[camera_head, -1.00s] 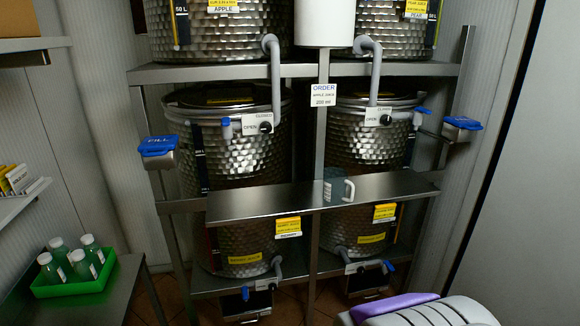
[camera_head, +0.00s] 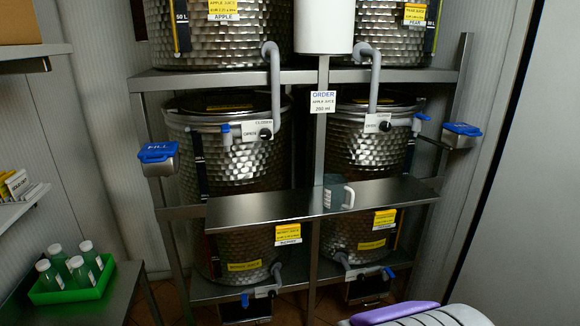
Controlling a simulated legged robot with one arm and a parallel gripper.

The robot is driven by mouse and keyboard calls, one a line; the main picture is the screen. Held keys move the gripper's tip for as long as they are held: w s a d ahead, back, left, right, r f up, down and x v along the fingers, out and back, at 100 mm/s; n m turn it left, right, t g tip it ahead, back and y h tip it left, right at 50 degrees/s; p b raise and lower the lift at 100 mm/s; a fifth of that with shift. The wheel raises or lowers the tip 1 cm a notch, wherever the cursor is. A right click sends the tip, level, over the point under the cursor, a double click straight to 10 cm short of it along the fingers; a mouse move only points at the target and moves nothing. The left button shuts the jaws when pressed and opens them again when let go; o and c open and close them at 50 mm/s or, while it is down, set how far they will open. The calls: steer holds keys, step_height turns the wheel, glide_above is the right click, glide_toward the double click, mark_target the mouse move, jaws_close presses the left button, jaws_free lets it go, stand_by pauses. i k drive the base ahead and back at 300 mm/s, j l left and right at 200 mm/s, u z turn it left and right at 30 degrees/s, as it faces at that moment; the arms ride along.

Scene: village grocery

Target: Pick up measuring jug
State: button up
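The measuring jug (camera_head: 334,194) is a small grey, see-through jug with a white handle on its right side. It stands upright on the narrow metal shelf (camera_head: 265,207) in front of the lower steel tanks, just right of the centre post. Nothing touches it from my side. A white and purple rounded part (camera_head: 425,315) shows at the bottom right edge, and I cannot tell what it belongs to. My gripper is not in view.
Steel tanks (camera_head: 235,160) with taps stand behind the shelf. Blue-lidded FILL boxes (camera_head: 158,152) stick out at both sides of the rack. A green tray (camera_head: 75,290) of bottles sits on a metal table at left. An order sign (camera_head: 323,102) hangs on the post.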

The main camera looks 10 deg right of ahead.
mark_target(335, 187)
steer(key=i+l, duration=0.2)
steer(key=l, duration=0.2)
steer(key=i+l, duration=0.45)
steer(key=l, duration=0.3)
